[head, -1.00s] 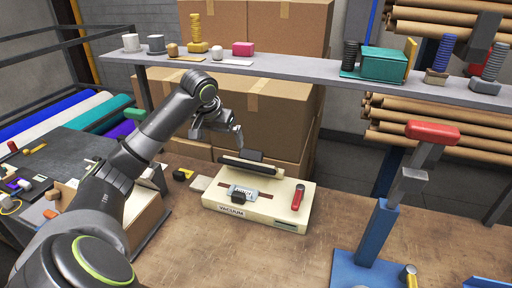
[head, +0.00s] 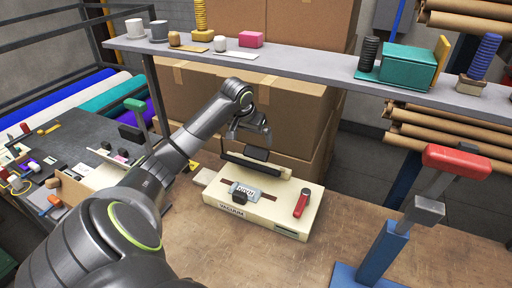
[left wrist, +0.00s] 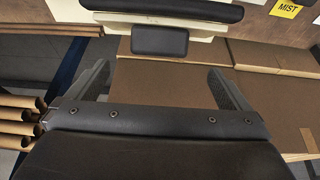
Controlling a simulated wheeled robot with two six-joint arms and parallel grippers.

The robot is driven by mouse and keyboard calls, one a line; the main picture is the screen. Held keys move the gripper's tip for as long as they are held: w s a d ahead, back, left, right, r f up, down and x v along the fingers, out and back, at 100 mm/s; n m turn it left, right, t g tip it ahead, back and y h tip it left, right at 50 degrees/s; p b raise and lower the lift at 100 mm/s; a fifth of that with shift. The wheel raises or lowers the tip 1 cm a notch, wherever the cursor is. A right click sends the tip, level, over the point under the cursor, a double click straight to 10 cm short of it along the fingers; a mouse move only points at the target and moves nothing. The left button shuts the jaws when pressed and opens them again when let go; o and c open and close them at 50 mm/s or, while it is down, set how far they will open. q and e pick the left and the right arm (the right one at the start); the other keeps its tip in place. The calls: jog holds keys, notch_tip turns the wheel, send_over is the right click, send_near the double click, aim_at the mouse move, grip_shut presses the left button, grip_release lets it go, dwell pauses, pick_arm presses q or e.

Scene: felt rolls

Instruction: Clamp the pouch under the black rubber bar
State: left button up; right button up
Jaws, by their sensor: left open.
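The cream vacuum sealer (head: 285,222) sits on the bench. Its black rubber bar (head: 272,170) is raised at the back, with a black grip tab (head: 256,153) on it. My left gripper (head: 251,138) is open and empty, just behind and above the tab. In the left wrist view, the tab (left wrist: 159,40) is centred beyond my spread fingers (left wrist: 160,84), and the bar (left wrist: 190,10) crosses the top. My right gripper is not in view.
A grey shelf (head: 320,67) with small items runs above the sealer, close over my left arm. Cardboard boxes (head: 285,110) stand behind. A red-topped blue press (head: 385,250) stands at the right. The bench front (head: 260,265) is clear.

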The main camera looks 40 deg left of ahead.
aim_at(256, 150)
pick_arm(q)
jog(key=p+x, duration=0.1)
jog(key=x, duration=0.7)
jog(key=shift+w+f, duration=0.1)
jog(key=shift+f, duration=0.15)
jog(key=shift+w+f, duration=0.2)
jog(key=shift+f, duration=0.2)
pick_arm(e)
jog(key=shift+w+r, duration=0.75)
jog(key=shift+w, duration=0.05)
